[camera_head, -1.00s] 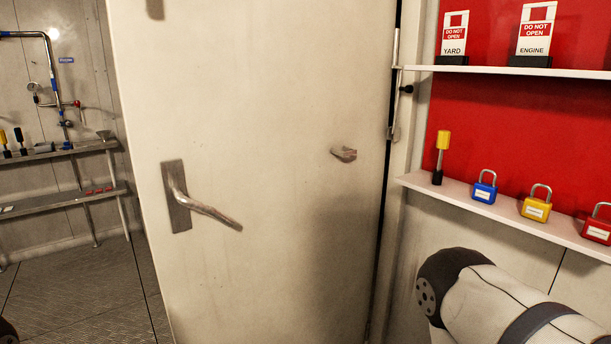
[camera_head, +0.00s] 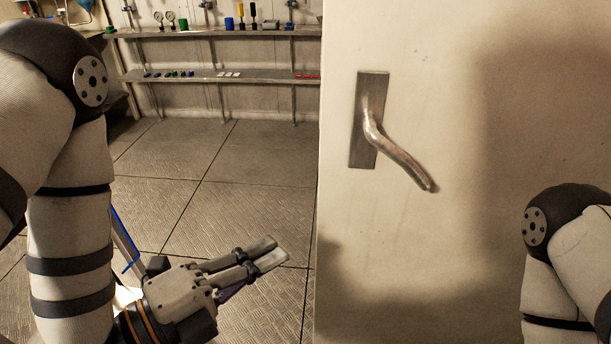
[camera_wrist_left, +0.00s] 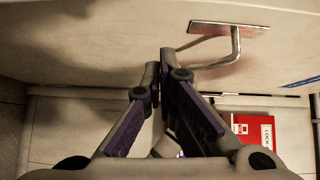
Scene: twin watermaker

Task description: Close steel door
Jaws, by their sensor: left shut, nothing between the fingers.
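The steel door (camera_head: 420,260) is pale and stands ajar, filling the right half of the head view. Its metal lever handle (camera_head: 398,158) slants down to the right from an upright plate. My left gripper (camera_head: 277,252) is shut and empty, low in front of the floor, just left of the door's free edge in the picture. In the left wrist view the left gripper (camera_wrist_left: 165,70) shows with its fingers together. The door (camera_wrist_left: 90,40) spans the top there, with the handle (camera_wrist_left: 234,42) beyond the fingertips to the right. My right gripper is out of view.
Shelves (camera_head: 225,77) with gauges, bottles and small parts line the far wall at left. The plate floor (camera_head: 215,170) between them and the door is clear. A red and white sign (camera_wrist_left: 255,132) shows in the left wrist view.

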